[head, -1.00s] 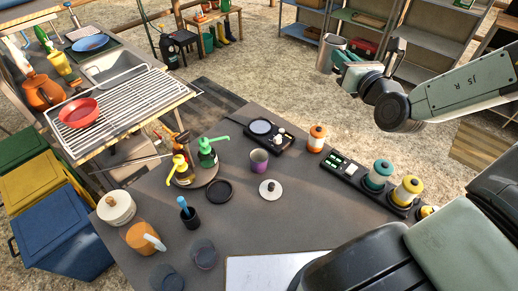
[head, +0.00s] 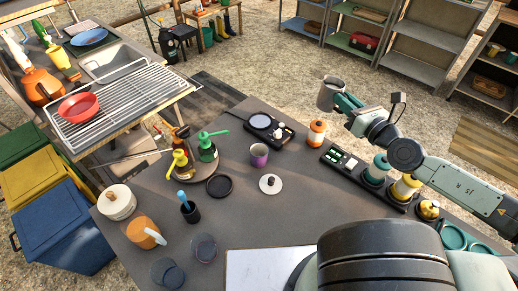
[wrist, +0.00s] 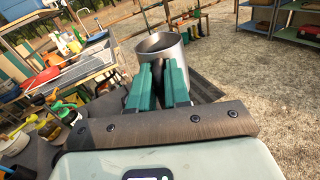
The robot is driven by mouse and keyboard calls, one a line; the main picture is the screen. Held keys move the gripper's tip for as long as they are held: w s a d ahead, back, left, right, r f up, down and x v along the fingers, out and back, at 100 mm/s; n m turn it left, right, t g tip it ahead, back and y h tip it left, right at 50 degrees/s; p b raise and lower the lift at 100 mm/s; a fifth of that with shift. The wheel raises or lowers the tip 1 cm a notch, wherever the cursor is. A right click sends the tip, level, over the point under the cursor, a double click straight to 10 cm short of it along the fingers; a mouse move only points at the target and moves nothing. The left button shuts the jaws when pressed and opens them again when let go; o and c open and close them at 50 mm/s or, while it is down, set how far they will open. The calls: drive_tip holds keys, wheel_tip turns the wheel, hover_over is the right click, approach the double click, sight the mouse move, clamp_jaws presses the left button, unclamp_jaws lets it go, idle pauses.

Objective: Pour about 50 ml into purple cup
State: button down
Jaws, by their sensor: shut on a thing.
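The purple cup (head: 259,155) stands upright on the dark table, left of the middle of its far part. My gripper (head: 344,103) is shut on a grey metal pitcher (head: 328,92) and holds it in the air beyond the table's far right side, up and to the right of the cup. In the wrist view the green fingers (wrist: 160,88) close on the pitcher (wrist: 160,46), which looks roughly upright with its open rim showing. What is inside the pitcher cannot be seen.
A black scale (head: 268,127) lies behind the cup, and an orange-capped jar (head: 316,132) stands to its right. Pump bottles (head: 207,147) stand to the left on a round tray. A white lid (head: 270,184) lies in front. A tray with teal and yellow jars (head: 374,170) lies under my arm.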

drive_tip(key=shift+s+d+f, duration=0.25)
drive_tip(key=shift+f, duration=0.3)
drive_tip(key=s+a+f+n+g+y, duration=0.6)
drive_tip(key=s+n+g+y, duration=0.2)
drive_tip(key=s+g+y, duration=0.1)
drive_tip(key=shift+s+n, duration=0.3)
drive_tip(key=shift+s, duration=0.35)
drive_tip(key=shift+a, duration=0.1)
wheel_tip(320, 180, down, 4)
drive_tip(key=a+h, duration=0.2)
drive_tip(key=w+a+r+g+h+p, duration=0.2)
drive_tip(key=w+a+r+g+h, duration=0.1)
drive_tip(key=a+h, duration=0.2)
drive_tip(key=shift+w+a+g+h, duration=0.2)
drive_tip(key=shift+w+g+h, duration=0.1)
drive_tip(key=shift+w, duration=0.05)
